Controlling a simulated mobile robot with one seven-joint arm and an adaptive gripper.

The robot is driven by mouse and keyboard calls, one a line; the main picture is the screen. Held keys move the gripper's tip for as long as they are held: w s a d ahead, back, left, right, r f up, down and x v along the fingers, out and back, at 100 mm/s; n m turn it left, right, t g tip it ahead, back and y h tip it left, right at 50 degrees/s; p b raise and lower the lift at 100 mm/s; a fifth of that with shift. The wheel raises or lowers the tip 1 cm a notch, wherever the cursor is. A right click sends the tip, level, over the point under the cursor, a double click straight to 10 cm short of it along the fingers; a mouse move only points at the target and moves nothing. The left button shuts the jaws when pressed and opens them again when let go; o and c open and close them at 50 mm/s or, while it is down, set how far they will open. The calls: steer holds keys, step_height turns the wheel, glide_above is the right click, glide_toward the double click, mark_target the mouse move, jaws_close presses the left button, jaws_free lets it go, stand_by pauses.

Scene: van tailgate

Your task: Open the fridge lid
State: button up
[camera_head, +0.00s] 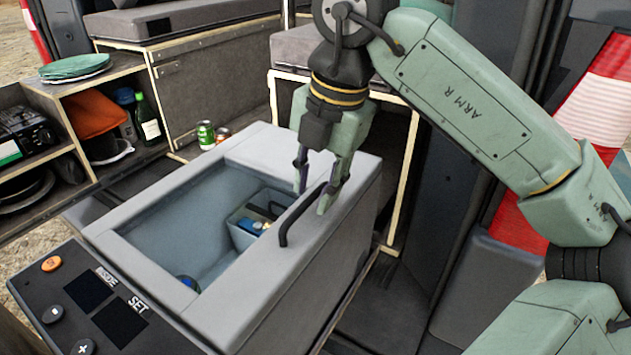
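The grey box-shaped fridge (317,257) stands in the middle, with a dark control panel (95,300) at its near left end. Its top is open on the left, and I see into the pale blue inside (165,232). I cannot make out a separate lid. A dark bar handle (300,212) rises from the right-hand strip of the top. My gripper (313,198) points down over that strip at the handle's far end. Its fingers are apart; one is dark, one green. The handle's far end meets the green finger in the picture; I cannot tell whether they touch.
Inside the fridge are a small pale bin (240,232) with blue and dark items and a round blue thing (188,282). Two cans (206,134) stand behind the fridge. A shelf (60,88) with plates, a bottle and a radio is at left. A red-white surface is at right.

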steer(key=shift+f, duration=0.2)
jaws_close()
stand_by(0.3)
stand_by(0.5)
